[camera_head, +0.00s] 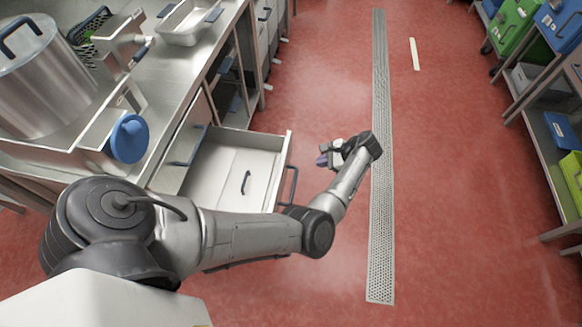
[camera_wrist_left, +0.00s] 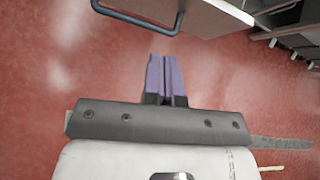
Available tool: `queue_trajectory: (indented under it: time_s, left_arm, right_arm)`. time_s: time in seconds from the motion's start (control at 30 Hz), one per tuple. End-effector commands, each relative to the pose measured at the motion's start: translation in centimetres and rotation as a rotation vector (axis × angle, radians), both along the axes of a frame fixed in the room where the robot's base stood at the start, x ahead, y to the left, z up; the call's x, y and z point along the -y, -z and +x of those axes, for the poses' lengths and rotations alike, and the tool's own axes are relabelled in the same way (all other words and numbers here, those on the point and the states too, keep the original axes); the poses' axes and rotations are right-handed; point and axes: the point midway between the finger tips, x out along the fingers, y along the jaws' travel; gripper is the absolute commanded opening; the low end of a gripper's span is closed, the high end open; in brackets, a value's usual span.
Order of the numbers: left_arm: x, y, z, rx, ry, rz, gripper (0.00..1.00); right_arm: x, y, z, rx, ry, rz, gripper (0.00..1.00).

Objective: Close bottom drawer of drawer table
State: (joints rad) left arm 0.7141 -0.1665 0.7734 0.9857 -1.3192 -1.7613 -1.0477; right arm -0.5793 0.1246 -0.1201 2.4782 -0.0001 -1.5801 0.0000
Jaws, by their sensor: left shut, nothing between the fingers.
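The drawer table stands at the left in the head view, with an open drawer (camera_head: 215,165) pulled out over the floor. Its inside is pale and open to view, and a dark handle (camera_head: 292,186) is on its outer front. My left arm crosses its near part. My left gripper (camera_head: 323,160) has purple fingers, is shut and empty, and is out in front of the drawer, apart from it. In the left wrist view the shut fingers (camera_wrist_left: 165,75) point toward the drawer front (camera_wrist_left: 215,14) and its handle (camera_wrist_left: 140,18). My right gripper is out of view.
A steel counter (camera_head: 165,95) holds a large pot (camera_head: 45,80), a blue round item (camera_head: 129,138) and a metal tray (camera_head: 187,24). A floor drain grate (camera_head: 380,215) runs along the red floor. Shelves with coloured bins (camera_head: 512,22) stand at the right.

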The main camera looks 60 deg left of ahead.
Motion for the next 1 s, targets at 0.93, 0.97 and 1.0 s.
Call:
queue_trajectory:
  time_s: [0.93, 0.97, 1.0]
  left_arm:
    - [-5.1, 7.2, -6.4, -0.082, 0.122, -0.103, 0.00]
    - [-5.3, 7.2, -6.7, -0.082, 0.122, -0.104, 0.00]
    - [-5.6, 7.2, -7.1, -0.083, 0.122, -0.104, 0.00]
  right_arm:
    - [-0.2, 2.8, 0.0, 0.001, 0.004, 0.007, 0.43]
    - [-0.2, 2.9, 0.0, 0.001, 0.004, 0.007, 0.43]
    - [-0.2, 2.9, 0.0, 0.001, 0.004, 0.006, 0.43]
